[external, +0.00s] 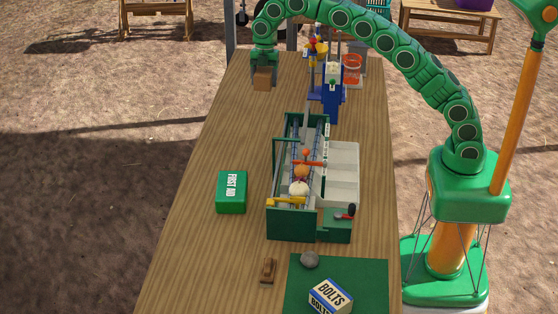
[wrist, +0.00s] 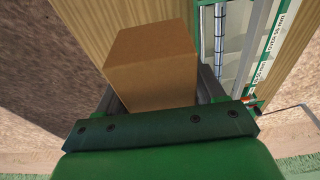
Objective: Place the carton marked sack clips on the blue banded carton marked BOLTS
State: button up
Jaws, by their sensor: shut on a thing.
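My gripper (external: 263,77) is at the far left end of the wooden table, shut on a plain brown carton (external: 262,79). In the wrist view the carton (wrist: 150,68) sits between the jaws (wrist: 160,95), and no marking shows on its visible faces, so I cannot read whether it says sack clips. Whether it touches the table is hard to tell. The blue banded carton marked BOLTS (external: 330,297) stands at the near end of the table on a green mat (external: 365,275), far from my gripper.
A green first aid box (external: 231,192), a brown block (external: 268,270) and a grey stone (external: 310,260) lie nearer. The table's left side is mostly clear.

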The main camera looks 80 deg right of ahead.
jog(key=s+a+n, duration=0.3)
jog(key=a, duration=1)
jog(key=s+a+n+g, duration=0.1)
jog(key=s+a+n, duration=0.2)
jog(key=a, duration=1)
jog(key=s+a+n, duration=0.3)
jog(key=a, duration=1)
jog(key=s+a+n+g+h, duration=0.15)
jog(key=s+a+n, duration=0.85)
jog(key=s+a, duration=1.7)
send_over(336, 300)
jog(key=shift+t, duration=0.25)
jog(key=shift+w+f, duration=0.2)
jog(key=shift+f, duration=8.95)
jog(key=shift+f, duration=0.15)
